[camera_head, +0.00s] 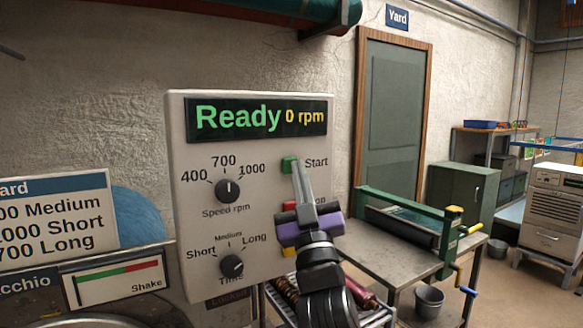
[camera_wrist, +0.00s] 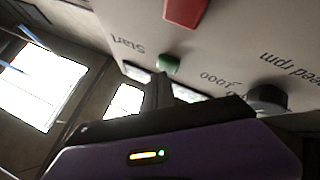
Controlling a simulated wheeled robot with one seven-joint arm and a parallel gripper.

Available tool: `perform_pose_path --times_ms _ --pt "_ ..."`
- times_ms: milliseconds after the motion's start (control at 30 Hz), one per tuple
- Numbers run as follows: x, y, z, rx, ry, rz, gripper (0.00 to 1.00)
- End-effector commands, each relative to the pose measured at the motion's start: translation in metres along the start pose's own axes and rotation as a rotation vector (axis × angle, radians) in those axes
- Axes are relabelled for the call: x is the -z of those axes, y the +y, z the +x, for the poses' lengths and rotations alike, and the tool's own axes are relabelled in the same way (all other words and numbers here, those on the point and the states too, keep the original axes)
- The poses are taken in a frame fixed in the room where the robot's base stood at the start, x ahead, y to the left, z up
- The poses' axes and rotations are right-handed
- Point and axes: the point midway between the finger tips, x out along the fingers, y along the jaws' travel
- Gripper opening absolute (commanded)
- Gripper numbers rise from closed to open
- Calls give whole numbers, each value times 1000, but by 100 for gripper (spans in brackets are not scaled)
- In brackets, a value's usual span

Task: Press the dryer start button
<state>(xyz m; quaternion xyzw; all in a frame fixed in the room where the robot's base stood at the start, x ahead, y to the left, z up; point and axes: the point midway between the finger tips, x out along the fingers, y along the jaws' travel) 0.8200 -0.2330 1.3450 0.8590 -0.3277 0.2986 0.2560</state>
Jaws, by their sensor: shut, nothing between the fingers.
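The dryer control panel (camera_head: 250,150) is a pale upright box with a display reading "Ready 0 rpm" (camera_head: 262,117). The green start button (camera_head: 290,164) sits beside the word "Start", and it also shows in the wrist view (camera_wrist: 168,64). My gripper (camera_head: 298,166) is shut and empty, with its fingertips at the green button, partly covering it. Whether they touch it I cannot tell. A red button (camera_head: 289,205) below is partly hidden by my gripper; it shows large in the wrist view (camera_wrist: 185,10).
The speed knob (camera_head: 228,190) points at 700 and the time knob (camera_head: 232,265) is below it. A sign with speeds (camera_head: 60,215) stands at left. A metal table (camera_head: 385,262) with a green-framed roller wringer (camera_head: 405,225) is at right. Floor beyond is partly clear.

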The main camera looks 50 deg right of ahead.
Motion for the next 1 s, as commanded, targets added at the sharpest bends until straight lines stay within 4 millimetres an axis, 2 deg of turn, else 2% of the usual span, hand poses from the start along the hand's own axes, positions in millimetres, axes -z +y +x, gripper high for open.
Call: perform_pose_path --times_ms 1000 --pt "-5 -4 6 0 -1 0 0"
